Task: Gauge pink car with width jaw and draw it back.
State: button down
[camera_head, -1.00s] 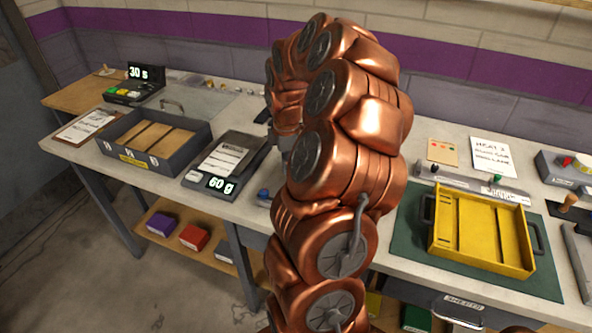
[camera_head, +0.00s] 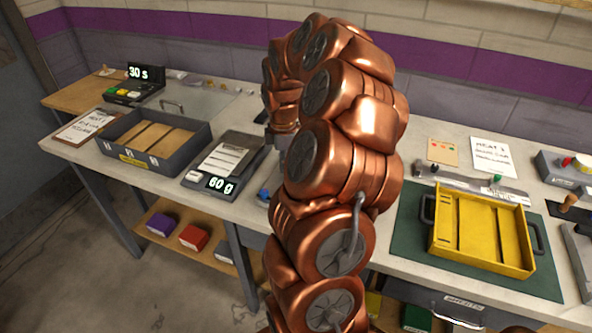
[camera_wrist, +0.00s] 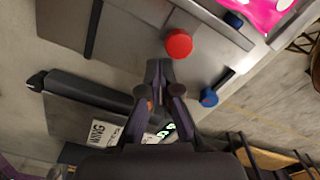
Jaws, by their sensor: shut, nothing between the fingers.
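The pink car (camera_wrist: 258,14) shows only in part at the top right of the wrist view, cut off by the frame edge. It lies on or against a grey metal fixture (camera_wrist: 215,28) with a red round knob (camera_wrist: 178,44) and blue knobs (camera_wrist: 209,97). I cannot tell which part is the width jaw. My gripper (camera_wrist: 160,68) is shut and empty, its tips just below the red knob in the picture and apart from the car. In the head view my copper arm hides the car and most of the fixture; one blue knob (camera_head: 264,194) shows.
A scale reading 60 g (camera_head: 222,184) stands left of my arm, with a dark grey tray (camera_head: 185,167) beyond it. A yellow tray (camera_head: 445,262) sits on a green mat (camera_head: 408,237) at right. The timer (camera_head: 135,90) reads 30 s.

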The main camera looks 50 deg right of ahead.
notch_tip(320, 180, up, 8)
jog(key=p, duration=0.2)
dwell(0.8)
dwell(1.2)
jog(key=s+a+r+m, duration=0.1)
jog(key=s+a+r, duration=0.1)
jog(key=a, duration=0.8)
jog(key=s+a+r+m, duration=0.1)
jog(key=a+r, duration=0.1)
jog(key=a, duration=0.9)
jog(key=s+a+f+m+g, duration=0.1)
jog(key=s+a+m, duration=0.2)
jog(key=s+a, duration=0.3)
jog(key=s+a+f+m, duration=0.2)
jog(key=s+a+m, duration=0.2)
jog(key=s, duration=0.8)
jog(key=shift+a+g, duration=0.4)
jog(key=shift+a, duration=0.7)
jog(key=shift+d+m, duration=0.1)
jog(key=shift+m, duration=0.2)
